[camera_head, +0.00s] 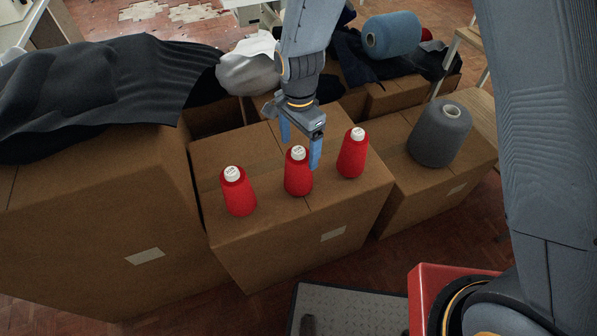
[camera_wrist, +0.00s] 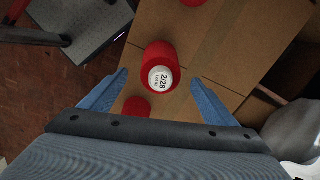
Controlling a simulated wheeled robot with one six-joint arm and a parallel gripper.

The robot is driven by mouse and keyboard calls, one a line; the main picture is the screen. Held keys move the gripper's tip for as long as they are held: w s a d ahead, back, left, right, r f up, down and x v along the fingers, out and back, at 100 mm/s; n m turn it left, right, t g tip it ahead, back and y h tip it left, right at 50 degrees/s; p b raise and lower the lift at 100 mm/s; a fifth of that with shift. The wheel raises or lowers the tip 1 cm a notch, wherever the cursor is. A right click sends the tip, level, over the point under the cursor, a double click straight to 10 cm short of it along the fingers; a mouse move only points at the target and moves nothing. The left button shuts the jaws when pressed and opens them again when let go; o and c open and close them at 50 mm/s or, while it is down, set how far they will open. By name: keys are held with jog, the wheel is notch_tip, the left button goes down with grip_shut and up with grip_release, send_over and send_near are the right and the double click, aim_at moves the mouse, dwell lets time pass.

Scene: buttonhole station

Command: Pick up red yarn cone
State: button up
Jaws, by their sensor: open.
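Three red yarn cones with white tops stand upright in a row on a cardboard box: the left cone (camera_head: 238,194), the middle cone (camera_head: 298,176) and the right cone (camera_head: 352,156). My gripper (camera_head: 301,146) is open and empty, pointing down above the box, close to the middle cone. In the wrist view a red cone (camera_wrist: 160,57) lies ahead between the two blue fingers (camera_wrist: 157,88), its white labelled top facing the camera. It is apart from both fingers. Another red cone (camera_wrist: 137,107) shows lower down, and a third (camera_wrist: 193,2) is cut off at the top edge.
The cones' box (camera_head: 255,250) has bare cardboard around them. A grey cone (camera_head: 440,134) stands on the box to the right. Dark cloth (camera_head: 110,85) covers the left box. A blue cone (camera_head: 391,36) lies on dark fabric behind.

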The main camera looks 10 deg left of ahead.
aim_at(298, 169)
jog(key=shift+a+f+p, duration=0.1)
jog(key=shift+f+p, duration=0.95)
jog(key=shift+f, duration=2.7)
jog(key=c, duration=1.2)
jog(key=shift+c, duration=0.5)
jog(key=shift+r, duration=0.15)
